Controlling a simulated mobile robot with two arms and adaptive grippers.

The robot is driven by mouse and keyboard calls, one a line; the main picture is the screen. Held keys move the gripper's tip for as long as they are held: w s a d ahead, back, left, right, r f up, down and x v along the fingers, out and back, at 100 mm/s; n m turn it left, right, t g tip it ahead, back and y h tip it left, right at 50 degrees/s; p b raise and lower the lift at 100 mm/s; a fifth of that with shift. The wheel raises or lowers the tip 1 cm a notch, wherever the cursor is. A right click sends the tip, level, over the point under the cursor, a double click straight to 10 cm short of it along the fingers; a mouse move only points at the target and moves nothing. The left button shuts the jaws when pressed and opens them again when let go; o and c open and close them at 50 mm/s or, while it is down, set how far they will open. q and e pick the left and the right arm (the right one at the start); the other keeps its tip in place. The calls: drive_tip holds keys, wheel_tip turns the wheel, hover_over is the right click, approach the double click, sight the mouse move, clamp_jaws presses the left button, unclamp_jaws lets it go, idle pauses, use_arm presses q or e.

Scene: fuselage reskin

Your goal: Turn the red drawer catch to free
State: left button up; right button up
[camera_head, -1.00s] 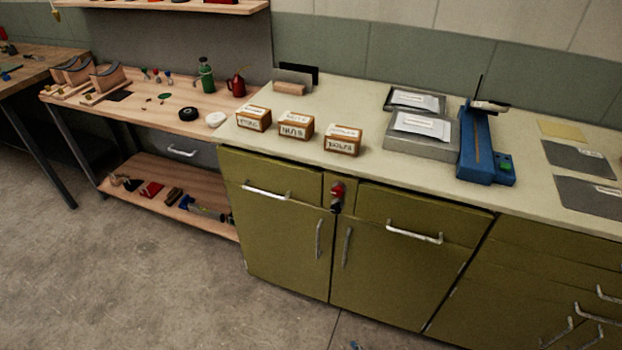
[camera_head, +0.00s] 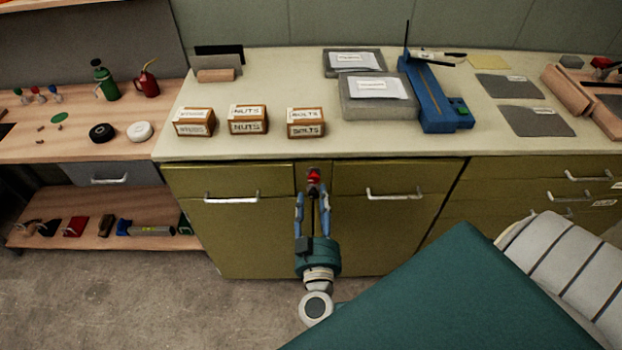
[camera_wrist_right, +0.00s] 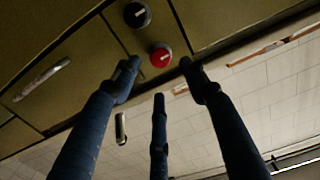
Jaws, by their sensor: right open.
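The red drawer catch (camera_head: 314,176) is a round knob on the narrow post between two olive drawers, just under the worktop. It also shows in the right wrist view (camera_wrist_right: 160,55), with a small pale mark on its face. A black knob (camera_wrist_right: 137,15) is mounted beside it. My right gripper (camera_head: 312,196) is in front of the post, its blue fingers spread and pointing at the catch. In the right wrist view its open fingertips (camera_wrist_right: 159,72) frame the red catch from either side; I see no clear contact. My left gripper is out of view.
Drawer handles (camera_head: 232,197) and (camera_head: 395,194) stick out on either side of the post. Several labelled boxes (camera_head: 248,119), a grey case (camera_head: 378,104) and a blue tool (camera_head: 430,100) stand on the worktop (camera_head: 260,148). Open floor (camera_head: 110,290) lies front left.

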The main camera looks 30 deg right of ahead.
sight(314, 179)
drive_tip(key=x, duration=0.5)
drive_tip(key=shift+w, duration=0.45)
drive_tip(key=shift+w+d, duration=0.25)
drive_tip(key=shift+w, duration=0.1)
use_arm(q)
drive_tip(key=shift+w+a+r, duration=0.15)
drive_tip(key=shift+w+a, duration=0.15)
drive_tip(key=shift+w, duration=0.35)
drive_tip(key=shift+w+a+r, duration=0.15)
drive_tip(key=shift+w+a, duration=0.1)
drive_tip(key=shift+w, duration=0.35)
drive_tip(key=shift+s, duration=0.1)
use_arm(e)
clamp_jaws()
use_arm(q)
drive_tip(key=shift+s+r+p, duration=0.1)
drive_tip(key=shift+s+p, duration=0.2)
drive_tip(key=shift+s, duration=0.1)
